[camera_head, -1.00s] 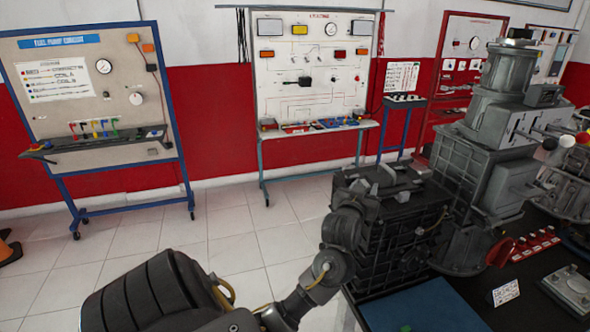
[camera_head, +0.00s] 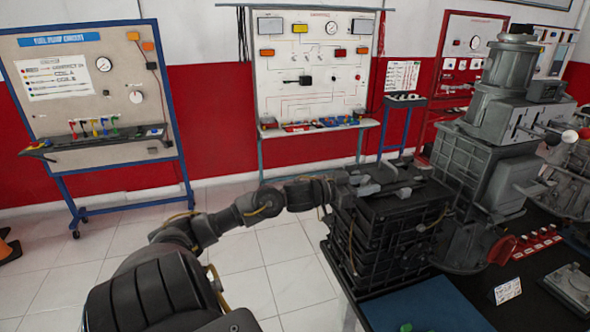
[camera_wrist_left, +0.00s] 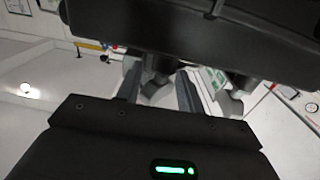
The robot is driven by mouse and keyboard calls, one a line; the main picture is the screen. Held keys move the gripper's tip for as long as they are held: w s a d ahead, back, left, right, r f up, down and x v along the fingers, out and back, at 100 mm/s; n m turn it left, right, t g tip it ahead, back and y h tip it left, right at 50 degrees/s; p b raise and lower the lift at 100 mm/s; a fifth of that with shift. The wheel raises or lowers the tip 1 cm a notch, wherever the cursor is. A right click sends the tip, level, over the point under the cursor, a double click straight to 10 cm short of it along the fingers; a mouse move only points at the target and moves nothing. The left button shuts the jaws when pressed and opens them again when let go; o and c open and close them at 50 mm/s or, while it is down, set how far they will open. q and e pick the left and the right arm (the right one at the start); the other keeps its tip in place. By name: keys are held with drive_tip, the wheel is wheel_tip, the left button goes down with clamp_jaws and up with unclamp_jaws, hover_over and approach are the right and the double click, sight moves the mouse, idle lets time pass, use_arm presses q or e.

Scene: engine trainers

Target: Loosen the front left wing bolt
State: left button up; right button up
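In the head view, the black ribbed engine block (camera_head: 385,240) stands at the front left of the dark bench. Small grey pieces lie on its top; which of them is the front left wing bolt I cannot tell. My left gripper (camera_head: 360,180) is at the left edge of that top and blends with it. In the left wrist view, a grey winged bolt (camera_wrist_left: 158,88) hangs from a dark body, between the two spread fingers of my left gripper (camera_wrist_left: 160,92). Contact is unclear. A second grey winged piece (camera_wrist_left: 236,95) is to the right. My right gripper is out of view.
A grey gearbox-like unit (camera_head: 480,160) with levers stands close behind the block, to the right. Floor left of the bench is open.

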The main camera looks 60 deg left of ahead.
use_arm(q)
drive_tip(key=b+v, duration=0.2)
drive_tip(key=v, duration=0.9)
drive_tip(key=s+a+f+n+g+y+b, duration=0.1)
drive_tip(key=a+f+y, duration=0.1)
drive_tip(key=f, duration=0.8)
drive_tip(key=a+f+n+g+y+b, duration=0.1)
drive_tip(key=a+f, duration=0.4)
drive_tip(key=f, duration=0.5)
drive_tip(key=s+a+f+n+y+b, duration=0.1)
drive_tip(key=a+f+n+y, duration=0.2)
drive_tip(key=f, duration=0.7)
drive_tip(key=shift+s+a+g+y+b, duration=0.3)
drive_tip(key=shift+s+a+g+y, duration=0.1)
drive_tip(key=shift+a, duration=0.35)
